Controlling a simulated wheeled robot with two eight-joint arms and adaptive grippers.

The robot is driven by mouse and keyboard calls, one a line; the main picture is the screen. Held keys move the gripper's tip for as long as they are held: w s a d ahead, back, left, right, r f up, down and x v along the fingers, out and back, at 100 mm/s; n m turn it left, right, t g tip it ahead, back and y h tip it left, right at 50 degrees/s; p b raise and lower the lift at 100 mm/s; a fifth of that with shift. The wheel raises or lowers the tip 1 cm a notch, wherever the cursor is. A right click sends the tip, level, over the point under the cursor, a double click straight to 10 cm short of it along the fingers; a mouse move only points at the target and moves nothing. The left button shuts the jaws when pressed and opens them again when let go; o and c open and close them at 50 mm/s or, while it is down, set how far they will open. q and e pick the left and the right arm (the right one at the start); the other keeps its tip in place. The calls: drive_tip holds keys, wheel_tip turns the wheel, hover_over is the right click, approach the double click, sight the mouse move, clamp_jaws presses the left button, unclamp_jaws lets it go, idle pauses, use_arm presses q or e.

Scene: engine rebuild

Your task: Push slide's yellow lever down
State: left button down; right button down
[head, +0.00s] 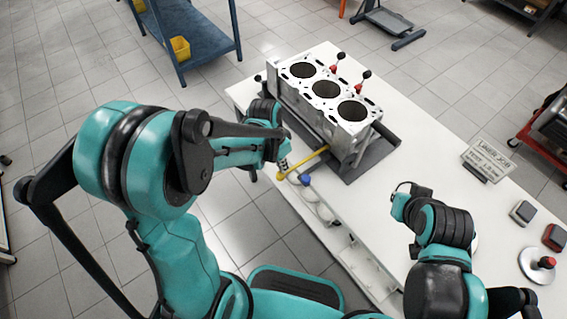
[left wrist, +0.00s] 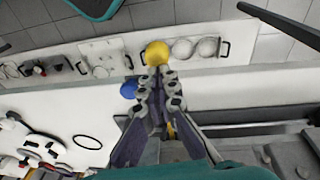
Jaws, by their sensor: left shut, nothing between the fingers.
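The yellow lever (head: 306,163) sticks out from the engine block slide toward the front edge of the bench, sloping down to its round yellow knob. The knob shows in the left wrist view (left wrist: 157,53) just beyond my left fingertips. My left gripper (head: 284,166) is shut and empty, close by the knob; I cannot tell if it touches. Its closed fingers also show in the left wrist view (left wrist: 160,80), with a bit of yellow visible lower between them. My right gripper (head: 404,194) is over the bench at the right; its finger state is unclear.
A grey engine block (head: 325,90) with three bores and two red-based, black-knobbed levers stands on the slide. A blue knob (head: 305,179) sits close beside the yellow one. A sign (head: 488,158) and small coloured buttons are on the white bench (head: 440,140) at right.

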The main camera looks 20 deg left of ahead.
use_arm(q)
drive_tip(key=shift+t+h, duration=0.4)
drive_tip(key=shift+t, duration=0.1)
drive_tip(key=f+b, duration=0.1)
drive_tip(key=f, duration=0.1)
drive_tip(key=f+b, duration=0.4)
drive_tip(key=shift+s+a, duration=0.3)
drive_tip(key=shift+s, duration=0.1)
drive_tip(key=shift+s+r, duration=0.1)
drive_tip(key=shift+s, duration=0.05)
wheel_tip(320, 180, up, 5)
drive_tip(key=w+p, duration=0.2)
drive_tip(key=p, duration=0.5)
approach(278, 174)
drive_tip(key=shift+w+r, duration=0.25)
drive_tip(key=shift+r, duration=0.15)
